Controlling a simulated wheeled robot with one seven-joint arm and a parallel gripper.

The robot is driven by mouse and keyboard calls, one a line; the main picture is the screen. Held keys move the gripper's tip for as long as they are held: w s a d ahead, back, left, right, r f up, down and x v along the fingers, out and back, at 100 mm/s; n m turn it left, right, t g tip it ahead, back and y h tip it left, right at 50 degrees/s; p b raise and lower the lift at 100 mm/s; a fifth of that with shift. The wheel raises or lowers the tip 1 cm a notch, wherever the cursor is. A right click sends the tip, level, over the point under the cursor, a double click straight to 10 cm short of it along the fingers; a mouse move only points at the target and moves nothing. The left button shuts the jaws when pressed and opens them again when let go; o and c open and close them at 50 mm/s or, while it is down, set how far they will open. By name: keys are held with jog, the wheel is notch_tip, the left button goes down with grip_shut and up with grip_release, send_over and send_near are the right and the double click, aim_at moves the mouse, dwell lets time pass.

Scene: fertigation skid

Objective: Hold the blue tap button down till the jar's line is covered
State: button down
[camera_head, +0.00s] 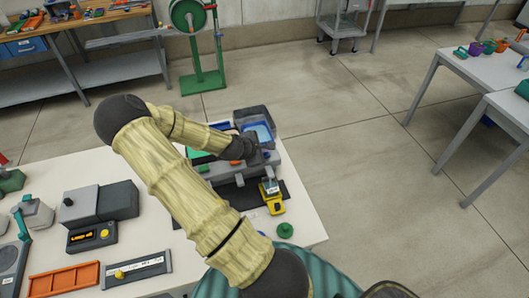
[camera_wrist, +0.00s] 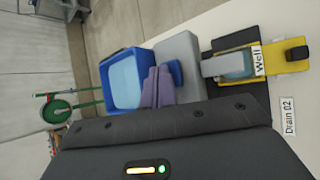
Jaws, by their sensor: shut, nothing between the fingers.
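My gripper (camera_wrist: 157,90) is shut and empty, its purple-grey fingertips close together at the blue tap button (camera_wrist: 176,72). The fingers partly hide the button, and I cannot tell whether they press it. The button is at the edge of a grey tap block (camera_wrist: 183,50). In the head view my gripper (camera_head: 250,145) is over the skid, and the button is hidden. The jar (camera_wrist: 238,65) looks clear with a bluish tint, by a pale spout, on a yellow stand (camera_wrist: 285,52) labelled "Well". The jar also shows in the head view (camera_head: 269,188). Its line is too small to make out.
A blue tank (camera_wrist: 122,78) of water stands beside the tap block. On the white table are a grey-black device (camera_head: 100,205), an orange tray (camera_head: 64,281) and a green knob (camera_head: 285,230).

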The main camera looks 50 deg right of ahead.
jog(key=shift+r+p, duration=0.5)
jog(key=shift+r, duration=0.3)
notch_tip(320, 180, up, 5)
jog(key=p, duration=0.4)
dwell(0.5)
